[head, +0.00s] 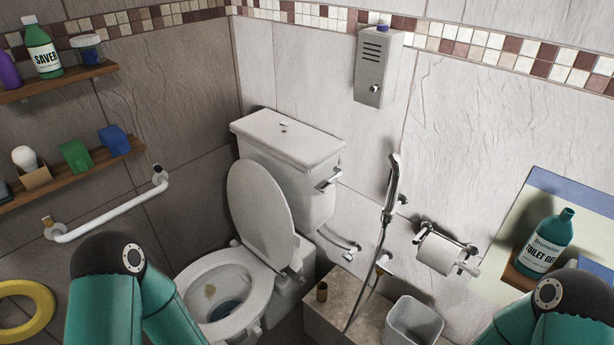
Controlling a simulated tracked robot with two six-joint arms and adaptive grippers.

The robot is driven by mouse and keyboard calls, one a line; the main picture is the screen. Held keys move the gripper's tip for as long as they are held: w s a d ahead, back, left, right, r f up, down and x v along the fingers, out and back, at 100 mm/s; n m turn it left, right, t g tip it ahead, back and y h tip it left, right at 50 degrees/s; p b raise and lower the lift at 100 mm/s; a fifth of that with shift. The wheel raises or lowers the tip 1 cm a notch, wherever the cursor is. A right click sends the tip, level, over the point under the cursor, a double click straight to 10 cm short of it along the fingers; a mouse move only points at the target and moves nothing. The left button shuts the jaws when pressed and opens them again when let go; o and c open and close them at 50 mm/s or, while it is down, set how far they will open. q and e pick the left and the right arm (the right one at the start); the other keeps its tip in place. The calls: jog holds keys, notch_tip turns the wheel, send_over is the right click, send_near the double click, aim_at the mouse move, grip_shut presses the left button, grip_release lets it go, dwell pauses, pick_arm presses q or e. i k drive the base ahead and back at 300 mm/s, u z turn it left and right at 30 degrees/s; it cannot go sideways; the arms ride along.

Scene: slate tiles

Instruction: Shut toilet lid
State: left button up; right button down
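The white toilet (291,206) stands in the corner, with its cistern against the back wall. Its oval lid (261,212) is raised and tilted back toward the cistern. The bowl is open, with its white rim or seat (256,304) around it; a brown stain and bluish water show inside. Teal links of my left arm come in at the lower left, overlapping the left edge of the bowl. Teal links of my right arm show at the lower right, well to the right of the toilet. Neither gripper shows in the view.
A white grab rail (112,209) and shelves are on the left wall. Right of the toilet are a stone ledge (335,304), a grey bin (411,322), a hand shower (392,185) with hose, and a paper roll (439,254). A toilet gel bottle (545,244) stands at right.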

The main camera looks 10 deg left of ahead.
aim_at(260, 210)
jog(key=i, duration=0.9)
jog(key=u, duration=0.1)
